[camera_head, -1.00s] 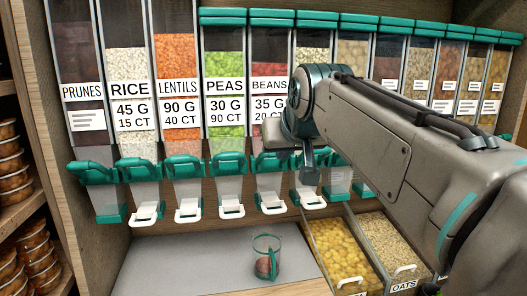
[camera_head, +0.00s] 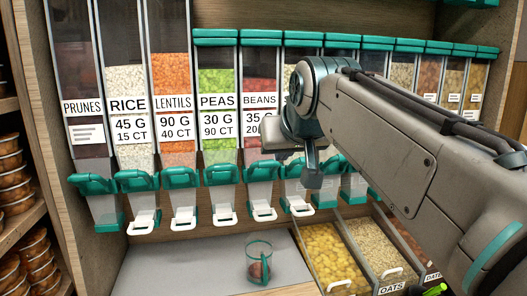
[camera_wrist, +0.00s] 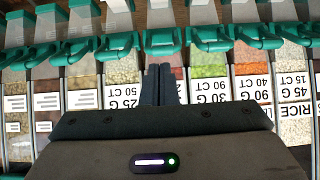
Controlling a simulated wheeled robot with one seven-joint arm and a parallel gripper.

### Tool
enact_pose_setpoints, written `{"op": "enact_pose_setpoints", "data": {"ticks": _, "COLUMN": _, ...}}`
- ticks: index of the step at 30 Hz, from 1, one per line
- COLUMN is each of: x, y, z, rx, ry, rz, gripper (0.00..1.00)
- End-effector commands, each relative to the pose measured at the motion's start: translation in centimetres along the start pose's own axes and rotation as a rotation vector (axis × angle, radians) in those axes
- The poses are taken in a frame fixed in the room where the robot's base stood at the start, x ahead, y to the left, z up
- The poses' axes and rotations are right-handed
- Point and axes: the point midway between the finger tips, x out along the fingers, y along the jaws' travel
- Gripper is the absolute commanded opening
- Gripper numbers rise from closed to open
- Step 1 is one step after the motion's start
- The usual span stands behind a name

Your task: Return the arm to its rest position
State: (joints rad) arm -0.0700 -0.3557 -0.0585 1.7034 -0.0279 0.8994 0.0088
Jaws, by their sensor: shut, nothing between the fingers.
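My gripper (camera_head: 313,176) is in front of the dispenser row, to the right of the beans dispenser (camera_head: 260,105) in the head view. In the wrist view, its two dark fingers (camera_wrist: 160,85) are together with nothing between them. My arm reaches in from the right side of the head view and hides parts of several dispensers behind it.
Dispensers with teal spouts include prunes (camera_head: 83,105), rice (camera_head: 127,105), lentils (camera_head: 173,100) and peas (camera_head: 217,100). A clear cup (camera_head: 259,262) with dark red contents stands on the grey counter (camera_head: 180,270). Open bins hold yellow pieces (camera_head: 328,255) and oats (camera_head: 375,250). Shelves (camera_head: 20,228) line the left.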

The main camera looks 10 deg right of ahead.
Motion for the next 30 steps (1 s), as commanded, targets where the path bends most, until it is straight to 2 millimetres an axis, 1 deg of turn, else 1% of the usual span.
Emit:
{"op": "enact_pose_setpoints", "data": {"ticks": 5, "x": 0.1, "y": 0.1, "z": 0.4, "rx": 0.002, "ry": -0.016, "rz": 0.002, "gripper": 0.00}}
{"op": "enact_pose_setpoints", "data": {"ticks": 8, "x": 0.5, "y": 0.0, "z": 1.9, "rx": 0.003, "ry": -0.069, "rz": 0.001, "gripper": 0.00}}
{"op": "enact_pose_setpoints", "data": {"ticks": 11, "x": 1.2, "y": -0.2, "z": 5.1, "rx": 0.005, "ry": -0.165, "rz": 0.000, "gripper": 0.00}}
{"op": "enact_pose_setpoints", "data": {"ticks": 14, "x": 1.6, "y": -0.4, "z": 9.5, "rx": 0.007, "ry": -0.281, "rz": 0.000, "gripper": 0.00}}
{"op": "enact_pose_setpoints", "data": {"ticks": 15, "x": 1.7, "y": -0.5, "z": 11.4, "rx": 0.009, "ry": -0.327, "rz": 0.000, "gripper": 0.00}}
{"op": "enact_pose_setpoints", "data": {"ticks": 16, "x": 1.7, "y": -0.5, "z": 12.8, "rx": 0.010, "ry": -0.361, "rz": 0.001, "gripper": 0.00}}
{"op": "enact_pose_setpoints", "data": {"ticks": 18, "x": 1.5, "y": -0.5, "z": 16.0, "rx": 0.013, "ry": -0.437, "rz": 0.003, "gripper": 0.00}}
{"op": "enact_pose_setpoints", "data": {"ticks": 21, "x": 1.0, "y": -0.6, "z": 20.1, "rx": 0.015, "ry": -0.528, "rz": 0.006, "gripper": 0.00}}
{"op": "enact_pose_setpoints", "data": {"ticks": 24, "x": 0.4, "y": -0.7, "z": 23.2, "rx": 0.017, "ry": -0.593, "rz": 0.008, "gripper": 0.00}}
{"op": "enact_pose_setpoints", "data": {"ticks": 25, "x": 0.3, "y": -0.7, "z": 23.9, "rx": 0.018, "ry": -0.608, "rz": 0.009, "gripper": 0.00}}
{"op": "enact_pose_setpoints", "data": {"ticks": 27, "x": 0.1, "y": -0.7, "z": 25.1, "rx": 0.019, "ry": -0.632, "rz": 0.010, "gripper": 0.00}}
{"op": "enact_pose_setpoints", "data": {"ticks": 30, "x": 0.1, "y": -0.7, "z": 25.9, "rx": 0.020, "ry": -0.647, "rz": 0.010, "gripper": 0.00}}
